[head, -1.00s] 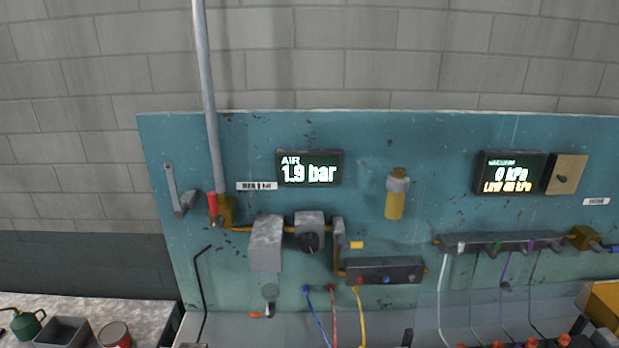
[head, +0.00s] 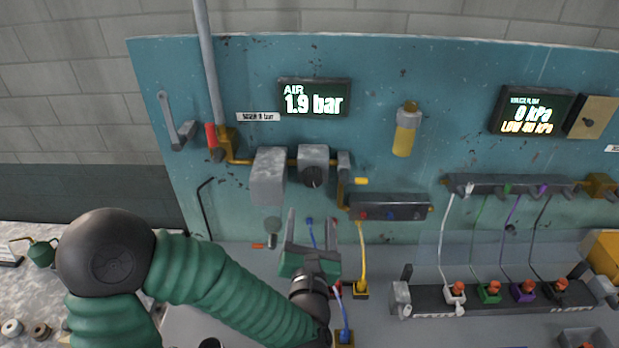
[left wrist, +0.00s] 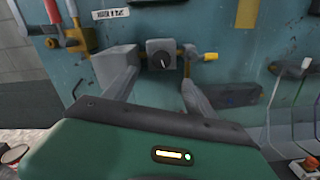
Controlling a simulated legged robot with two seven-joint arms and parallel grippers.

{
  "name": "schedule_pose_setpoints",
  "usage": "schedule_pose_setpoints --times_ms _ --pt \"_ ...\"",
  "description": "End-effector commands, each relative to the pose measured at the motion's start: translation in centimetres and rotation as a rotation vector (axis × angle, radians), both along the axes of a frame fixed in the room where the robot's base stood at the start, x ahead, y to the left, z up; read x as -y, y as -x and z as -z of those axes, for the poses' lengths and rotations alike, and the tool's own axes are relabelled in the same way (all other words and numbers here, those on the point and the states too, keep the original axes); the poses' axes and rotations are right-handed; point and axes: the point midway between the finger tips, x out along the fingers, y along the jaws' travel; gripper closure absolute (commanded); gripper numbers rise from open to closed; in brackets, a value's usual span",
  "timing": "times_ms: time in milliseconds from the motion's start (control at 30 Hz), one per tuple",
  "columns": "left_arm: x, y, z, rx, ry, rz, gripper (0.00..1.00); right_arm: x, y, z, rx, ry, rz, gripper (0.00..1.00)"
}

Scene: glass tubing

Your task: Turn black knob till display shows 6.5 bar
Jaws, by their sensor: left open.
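The black knob (head: 313,178) sits under a grey regulator block (head: 313,156) on the teal panel. It also shows in the left wrist view (left wrist: 161,62), with a pale mark on its face. The air display (head: 314,98) above it reads 1.9 bar. My left gripper (head: 312,217) is open and empty, below the knob and apart from it, fingers pointing up toward the panel. In the left wrist view the knob appears between its two fingers (left wrist: 158,88). My right gripper is not in view.
A grey box (head: 268,176) is left of the regulator. A manifold (head: 390,208) with coloured ports is at lower right; blue, red and yellow hoses hang near my gripper. A red-handled valve (head: 211,138) is at left.

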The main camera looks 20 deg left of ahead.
Motion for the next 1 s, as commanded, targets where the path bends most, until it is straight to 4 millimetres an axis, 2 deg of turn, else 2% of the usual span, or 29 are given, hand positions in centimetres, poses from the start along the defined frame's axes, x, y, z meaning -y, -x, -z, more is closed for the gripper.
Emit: schedule_pose_setpoints --times_ms 300,500,700,933,1000 --pt "-2.3 -8.1 -0.2 -0.002 0.000 0.000 0.35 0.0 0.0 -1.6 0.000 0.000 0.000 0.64" --pt "-3.5 -12.3 -0.3 -0.001 -0.003 0.001 0.35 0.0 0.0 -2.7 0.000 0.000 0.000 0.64" --pt "-4.0 -14.1 -0.1 -0.002 -0.004 0.003 0.35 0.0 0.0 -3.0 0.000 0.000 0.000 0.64" --pt "-4.0 -14.2 0.0 -0.002 -0.005 0.004 0.35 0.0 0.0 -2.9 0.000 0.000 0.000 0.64" --pt "-4.0 -14.2 0.0 -0.002 -0.005 0.004 0.43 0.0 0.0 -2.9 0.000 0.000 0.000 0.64"
